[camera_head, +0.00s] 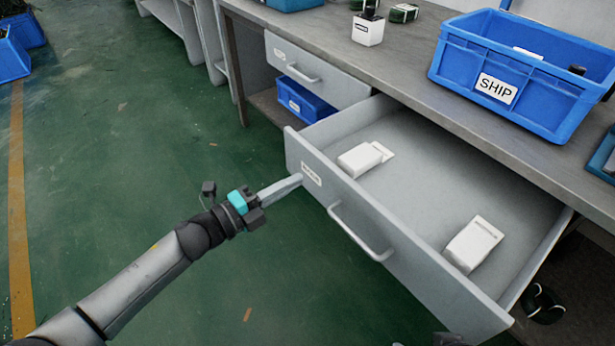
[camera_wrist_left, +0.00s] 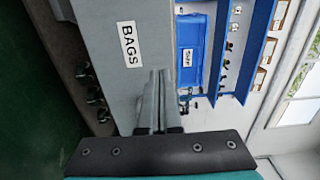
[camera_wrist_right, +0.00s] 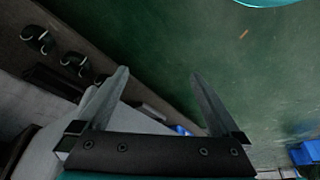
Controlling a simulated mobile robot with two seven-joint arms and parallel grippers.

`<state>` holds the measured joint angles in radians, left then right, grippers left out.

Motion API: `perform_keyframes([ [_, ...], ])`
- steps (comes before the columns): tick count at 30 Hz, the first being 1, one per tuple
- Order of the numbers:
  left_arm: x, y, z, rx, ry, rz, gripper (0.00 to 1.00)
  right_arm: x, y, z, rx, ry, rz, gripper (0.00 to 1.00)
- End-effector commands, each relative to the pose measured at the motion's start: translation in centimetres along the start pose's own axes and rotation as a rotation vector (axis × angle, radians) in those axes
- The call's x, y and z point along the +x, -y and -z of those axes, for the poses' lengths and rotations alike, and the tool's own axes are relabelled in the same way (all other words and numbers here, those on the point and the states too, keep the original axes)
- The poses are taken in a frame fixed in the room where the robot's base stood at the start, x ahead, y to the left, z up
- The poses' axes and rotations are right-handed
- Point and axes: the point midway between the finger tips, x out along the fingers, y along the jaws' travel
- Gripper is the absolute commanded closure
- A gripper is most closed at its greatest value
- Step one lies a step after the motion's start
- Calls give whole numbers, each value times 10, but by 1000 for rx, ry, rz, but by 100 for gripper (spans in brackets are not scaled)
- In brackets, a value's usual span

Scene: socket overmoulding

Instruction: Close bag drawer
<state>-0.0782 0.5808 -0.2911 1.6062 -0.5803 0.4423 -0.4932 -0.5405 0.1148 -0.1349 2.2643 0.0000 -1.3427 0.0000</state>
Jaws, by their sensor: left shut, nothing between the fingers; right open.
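The bag drawer (camera_head: 405,262) is pulled far out from the bench, its grey front facing my left arm. Its BAGS label (camera_wrist_left: 130,43) reads clearly in the left wrist view, and its bar handle (camera_head: 360,232) is at mid-front. White bag packs (camera_head: 362,159) lie inside in two places.
A closed drawer (camera_head: 314,73) sits farther along the bench (camera_head: 390,66), with a blue bin (camera_head: 304,101) below it. A blue SHIP crate (camera_head: 500,88) stands on the benchtop. Dark items (camera_head: 541,304) lie under the bench. The green floor in front is clear.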

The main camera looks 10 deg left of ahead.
Motion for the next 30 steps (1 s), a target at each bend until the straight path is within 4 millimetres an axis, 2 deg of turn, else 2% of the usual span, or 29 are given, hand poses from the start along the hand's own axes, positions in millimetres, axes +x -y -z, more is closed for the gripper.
perform_keyframes([
  [3, 19, -1, 0, 4, -1, 2, 100, -10, 0, 4, 0, -19, -1, 0],
  [10, 40, -1, 0, 1, 0, 0, 100, -26, -1, 9, 1, -40, -3, 0],
  [30, 50, 0, 0, 0, 1, 0, 100, -30, -1, 10, 2, -45, -3, 0],
])
